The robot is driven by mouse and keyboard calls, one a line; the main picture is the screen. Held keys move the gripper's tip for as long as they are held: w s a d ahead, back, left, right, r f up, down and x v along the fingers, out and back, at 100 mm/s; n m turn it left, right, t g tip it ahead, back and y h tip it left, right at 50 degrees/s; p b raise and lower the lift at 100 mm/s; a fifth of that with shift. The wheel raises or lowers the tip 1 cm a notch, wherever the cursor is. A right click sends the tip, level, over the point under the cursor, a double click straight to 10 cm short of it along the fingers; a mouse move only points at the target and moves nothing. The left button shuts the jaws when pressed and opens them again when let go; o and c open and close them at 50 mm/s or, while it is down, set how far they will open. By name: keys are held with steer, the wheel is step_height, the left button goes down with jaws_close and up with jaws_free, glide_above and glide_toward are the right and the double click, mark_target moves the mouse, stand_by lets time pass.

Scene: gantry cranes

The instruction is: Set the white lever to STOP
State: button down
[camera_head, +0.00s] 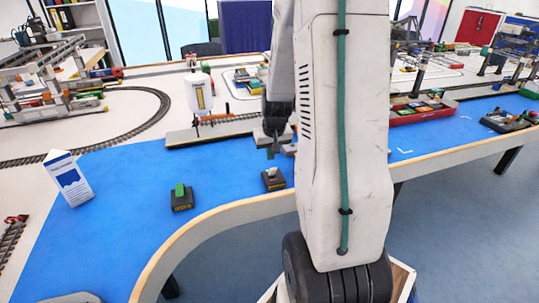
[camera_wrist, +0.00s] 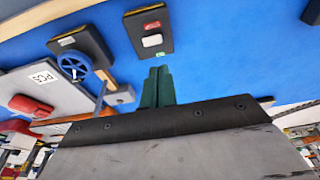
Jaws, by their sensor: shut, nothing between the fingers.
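The white lever (camera_wrist: 152,41) sits on a small dark box (camera_wrist: 135,33) in the wrist view, between a red label (camera_wrist: 153,25) and a small green label (camera_wrist: 160,55). The label words are too small to read. In the head view the white lever (camera_head: 271,171) shows on top of its dark box (camera_head: 274,183), near the table's front edge. My gripper (camera_wrist: 157,72) has green fingers, shut together and empty. They point at the box's green-label side and look apart from the lever. In the head view my gripper (camera_head: 271,154) is above and behind the box, partly hidden by my arm.
A dark box with a green lever (camera_head: 180,190) stands to the left on the blue mat (camera_head: 125,165). A white-and-blue carton (camera_head: 68,178) is farther left. In the wrist view a blue handwheel (camera_wrist: 74,66) is left of the lever box. Open mat lies to the right.

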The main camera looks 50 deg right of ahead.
steer(key=s+a+v, duration=0.1)
steer(key=v, duration=0.8)
steer(key=shift+s, duration=0.3)
steer(key=shift+f, duration=0.1)
stand_by(0.4)
